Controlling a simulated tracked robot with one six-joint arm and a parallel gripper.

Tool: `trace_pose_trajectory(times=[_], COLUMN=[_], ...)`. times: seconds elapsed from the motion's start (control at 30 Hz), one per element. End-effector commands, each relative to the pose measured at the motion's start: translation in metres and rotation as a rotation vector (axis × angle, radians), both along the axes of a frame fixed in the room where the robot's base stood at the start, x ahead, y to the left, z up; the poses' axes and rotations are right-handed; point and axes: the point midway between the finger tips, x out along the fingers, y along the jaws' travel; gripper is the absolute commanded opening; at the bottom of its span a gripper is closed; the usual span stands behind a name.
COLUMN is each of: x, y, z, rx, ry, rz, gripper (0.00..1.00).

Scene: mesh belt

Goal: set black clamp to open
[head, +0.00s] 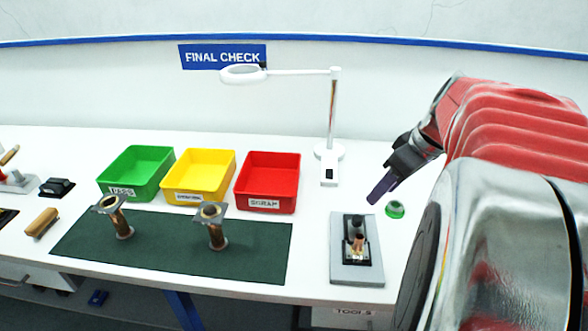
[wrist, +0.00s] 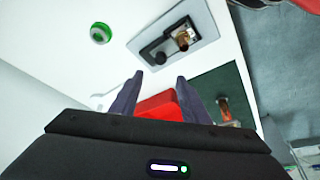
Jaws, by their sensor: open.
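What looks like the black clamp (head: 349,252) sits on a grey plate (head: 371,273) at the right of the bench, with a copper piece (head: 359,243) at it. In the wrist view the black clamp (wrist: 152,50) shows at the top, with a round black knob (wrist: 161,58) and the copper piece (wrist: 183,40) beside it. Whether the clamp is open or closed I cannot tell. My gripper (head: 376,199) is open and empty, above the bench behind and right of the plate. In the wrist view my gripper's fingertips (wrist: 160,76) are apart, clear of the clamp.
A green button (head: 395,209) sits just right of my gripper. A white magnifier lamp (head: 331,125) stands behind. Green (head: 137,172), yellow (head: 199,176) and red (head: 268,181) trays line the back. A dark green mat (head: 250,262) holds two copper flanged parts.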

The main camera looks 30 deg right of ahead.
Motion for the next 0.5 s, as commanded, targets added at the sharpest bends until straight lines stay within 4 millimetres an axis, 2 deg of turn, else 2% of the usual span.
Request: trace_pose_trajectory(times=[0.5], x=[0.027], y=[0.006], z=[-0.067], rx=[0.003], ry=[0.003], rz=[0.002], gripper=[0.42])
